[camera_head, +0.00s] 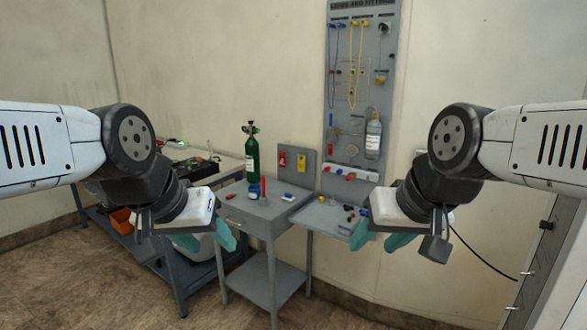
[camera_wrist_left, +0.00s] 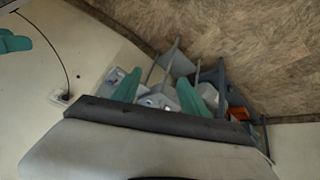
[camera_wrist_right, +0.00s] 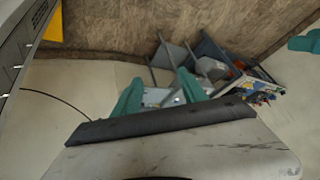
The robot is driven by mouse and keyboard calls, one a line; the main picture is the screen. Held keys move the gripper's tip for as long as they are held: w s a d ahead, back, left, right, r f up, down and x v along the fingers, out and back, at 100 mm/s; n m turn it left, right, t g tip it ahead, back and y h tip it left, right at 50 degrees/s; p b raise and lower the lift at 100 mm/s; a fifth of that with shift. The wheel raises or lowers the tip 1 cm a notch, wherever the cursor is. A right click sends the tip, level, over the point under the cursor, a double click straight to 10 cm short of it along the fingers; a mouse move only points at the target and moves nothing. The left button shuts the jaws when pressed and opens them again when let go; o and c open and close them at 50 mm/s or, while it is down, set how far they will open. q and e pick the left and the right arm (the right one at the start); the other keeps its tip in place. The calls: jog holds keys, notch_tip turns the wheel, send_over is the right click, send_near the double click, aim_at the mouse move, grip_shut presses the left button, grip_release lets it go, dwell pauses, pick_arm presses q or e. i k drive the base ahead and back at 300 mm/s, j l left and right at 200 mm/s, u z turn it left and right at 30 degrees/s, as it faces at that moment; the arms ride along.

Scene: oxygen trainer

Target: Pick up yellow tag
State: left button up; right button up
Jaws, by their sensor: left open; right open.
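Small tags hang on a low grey backboard (camera_head: 309,152) behind the cart. My right gripper (camera_head: 380,240) is open and empty to the right of the cart. Both are well apart from the tags. The wrist views show both teal fingers spread, on the left (camera_wrist_left: 160,90) and the right (camera_wrist_right: 160,92).
A green cylinder (camera_head: 251,152) stands on the grey cart (camera_head: 262,215) near a red upright item (camera_head: 263,188). A tall grey panel (camera_head: 345,60) carries hoses and a grey bottle (camera_head: 373,138). A blue-framed bench (camera_head: 172,255) is at left. Open floor lies in front.

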aim_at(301, 163)
jog(key=i+j+z, duration=0.2)
jog(key=i+j, duration=0.2)
jog(key=i+j+z, duration=0.1)
jog(key=i+j, duration=0.35)
jog(key=i+j+z, duration=0.1)
jog(key=i+j, duration=0.4)
jog(key=i+j+z, duration=0.1)
jog(key=i+j, duration=0.4)
jog(key=i+j+z, duration=0.15)
jog(key=i+j, duration=0.3)
jog(key=j, duration=0.2)
